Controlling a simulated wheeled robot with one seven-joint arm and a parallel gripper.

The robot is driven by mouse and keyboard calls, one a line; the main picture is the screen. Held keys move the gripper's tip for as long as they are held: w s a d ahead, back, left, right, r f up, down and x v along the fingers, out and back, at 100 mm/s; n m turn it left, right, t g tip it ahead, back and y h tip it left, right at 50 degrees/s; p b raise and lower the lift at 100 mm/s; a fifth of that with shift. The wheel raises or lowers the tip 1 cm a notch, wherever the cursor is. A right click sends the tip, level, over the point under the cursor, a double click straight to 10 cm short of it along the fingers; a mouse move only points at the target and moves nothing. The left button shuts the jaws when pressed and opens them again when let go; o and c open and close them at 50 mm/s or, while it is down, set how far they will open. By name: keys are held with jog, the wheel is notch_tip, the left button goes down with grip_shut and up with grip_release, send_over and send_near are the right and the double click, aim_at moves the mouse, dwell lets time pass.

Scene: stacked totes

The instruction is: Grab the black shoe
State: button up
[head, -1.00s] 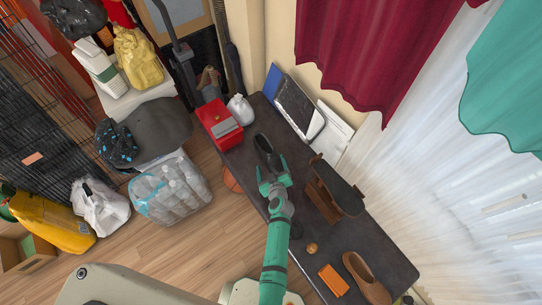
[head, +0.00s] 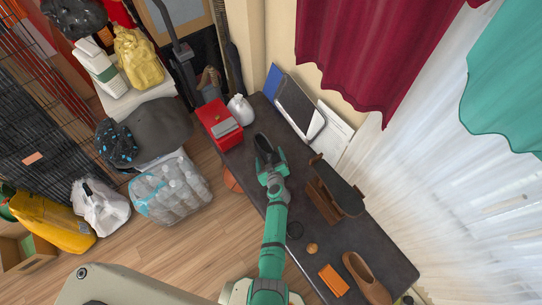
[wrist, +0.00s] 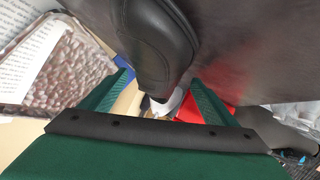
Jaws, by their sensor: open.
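The black shoe (head: 263,143) lies on the dark table, and its near part is hidden by my gripper in the head view. My gripper (head: 269,160) is open, with its two green fingers on either side of the shoe's near end. In the wrist view the shoe (wrist: 160,45) reaches down from the top between the two fingers of my gripper (wrist: 155,95). I cannot tell whether either finger touches it.
A red box (head: 217,124) and a white bag (head: 240,109) stand at the table's far left end. A tablet-like panel (head: 300,108) and papers (head: 335,130) lie by the wall. A wooden stand (head: 322,195), orange block (head: 333,280) and brown shoe (head: 364,278) are to the right.

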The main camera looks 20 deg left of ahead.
jog(key=c, duration=1.3)
jog(key=shift+r, duration=0.2)
